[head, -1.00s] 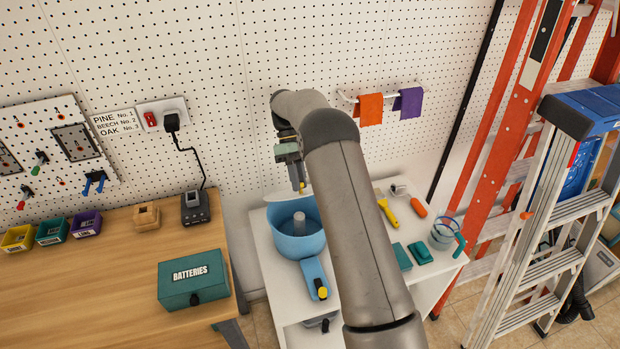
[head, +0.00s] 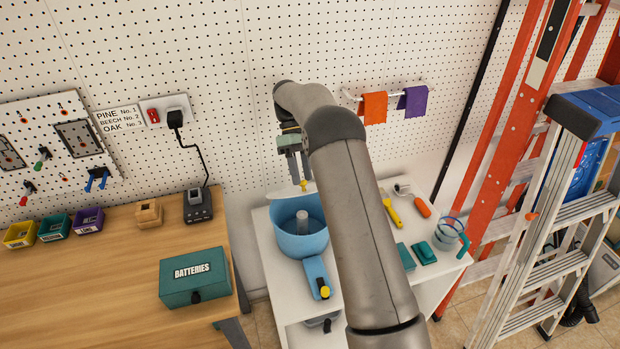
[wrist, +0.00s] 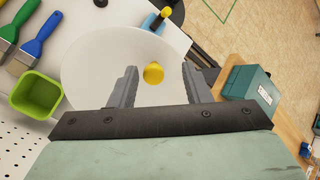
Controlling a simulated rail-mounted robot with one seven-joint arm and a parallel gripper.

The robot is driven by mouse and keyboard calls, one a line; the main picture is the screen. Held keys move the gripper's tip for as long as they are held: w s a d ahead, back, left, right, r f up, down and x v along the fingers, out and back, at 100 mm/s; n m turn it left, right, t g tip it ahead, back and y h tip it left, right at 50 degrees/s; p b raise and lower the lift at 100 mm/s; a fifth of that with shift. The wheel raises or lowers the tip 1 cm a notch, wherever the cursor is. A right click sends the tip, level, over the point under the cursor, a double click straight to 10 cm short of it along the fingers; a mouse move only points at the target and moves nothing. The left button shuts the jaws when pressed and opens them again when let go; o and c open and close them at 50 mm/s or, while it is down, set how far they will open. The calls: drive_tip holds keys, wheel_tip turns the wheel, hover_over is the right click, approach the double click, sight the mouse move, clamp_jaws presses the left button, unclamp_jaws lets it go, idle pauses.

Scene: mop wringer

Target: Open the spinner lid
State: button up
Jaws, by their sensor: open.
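The spinner is a blue bowl (head: 301,240) with a grey column inside, on a white table. Its white lid (head: 277,191) stands tilted up at the back of the bowl, so the bowl's inside shows. In the wrist view the lid (wrist: 100,65) is a broad white disc with a yellow knob (wrist: 153,73). My gripper (head: 297,178) is behind the bowl, beside the lid's knob. It is open, with one finger on each side of the knob and visible gaps between. The spinner's blue front arm (head: 316,275) has a yellow-topped knob. My arm hides part of the table.
A yellow-handled tool (head: 391,212), an orange-handled tool (head: 422,208), a teal block (head: 424,253) and a clear jug (head: 447,234) are right of the bowl. A green cup (wrist: 36,96) shows in the wrist view. The pegboard wall (head: 230,100) is close behind.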

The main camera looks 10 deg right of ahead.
drive_tip(key=s+r+b, duration=0.1)
drive_tip(key=r, duration=0.1)
drive_tip(key=s+r, duration=0.2)
drive_tip(key=s+r+b, duration=0.1)
drive_tip(key=r, duration=0.1)
drive_tip(key=shift+s+r+b, duration=0.15)
drive_tip(key=shift+s+b, duration=0.1)
drive_tip(key=shift+b, duration=0.1)
drive_tip(key=s+r+b, duration=0.3)
drive_tip(key=s+r, duration=0.2)
drive_tip(key=s, duration=0.4)
drive_tip(key=shift+s, duration=0.25)
drive_tip(key=shift+c, duration=0.3)
